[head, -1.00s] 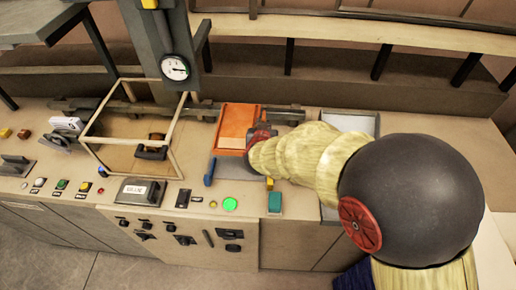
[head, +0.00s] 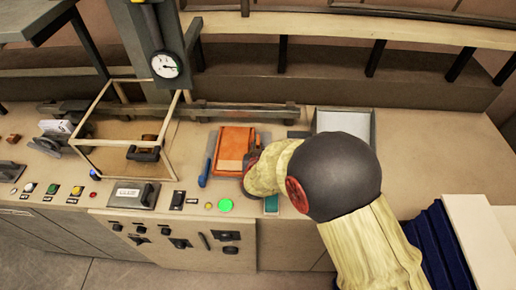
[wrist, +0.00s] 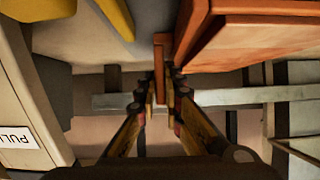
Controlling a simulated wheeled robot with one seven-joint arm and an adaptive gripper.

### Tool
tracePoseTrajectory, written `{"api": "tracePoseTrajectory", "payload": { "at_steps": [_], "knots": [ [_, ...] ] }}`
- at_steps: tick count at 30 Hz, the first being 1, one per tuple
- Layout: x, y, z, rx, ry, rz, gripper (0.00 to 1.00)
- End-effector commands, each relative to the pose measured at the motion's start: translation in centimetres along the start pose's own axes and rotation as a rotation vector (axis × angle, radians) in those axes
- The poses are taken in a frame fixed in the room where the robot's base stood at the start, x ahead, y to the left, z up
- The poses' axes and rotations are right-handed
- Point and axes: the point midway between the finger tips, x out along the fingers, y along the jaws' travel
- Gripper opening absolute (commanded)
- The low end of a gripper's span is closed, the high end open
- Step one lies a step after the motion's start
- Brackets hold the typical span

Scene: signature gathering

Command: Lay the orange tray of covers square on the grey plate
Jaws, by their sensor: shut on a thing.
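The orange tray (head: 233,143) lies over the grey plate (head: 265,137) in the head view, with grey showing along its left and right sides. It looks roughly in line with the plate, but I cannot tell whether it touches it or hovers just above. My gripper (head: 250,163) is at the tray's front right, partly hidden behind my arm. In the wrist view my gripper (wrist: 163,92) is shut on an upright orange tab, and the tray's orange body (wrist: 250,38) fills the upper right. The covers cannot be made out separately.
A blue handle (head: 203,174) stands at the plate's left. A lit green button (head: 225,205) and a teal block (head: 271,205) lie in front.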

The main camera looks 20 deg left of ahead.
Motion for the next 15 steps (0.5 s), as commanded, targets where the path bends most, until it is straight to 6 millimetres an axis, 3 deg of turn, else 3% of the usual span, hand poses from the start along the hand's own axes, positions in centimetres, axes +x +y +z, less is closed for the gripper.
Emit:
{"api": "tracePoseTrajectory", "payload": {
  "at_steps": [7,8,15],
  "knots": [
    [0.06,-0.01,0.05,0.0,0.001,0.0,0.0],
    [0.07,0.01,0.18,0.0,-0.001,0.0,0.09],
    [0.03,0.01,0.09,-0.001,0.0,0.0,0.23]
  ]
}}
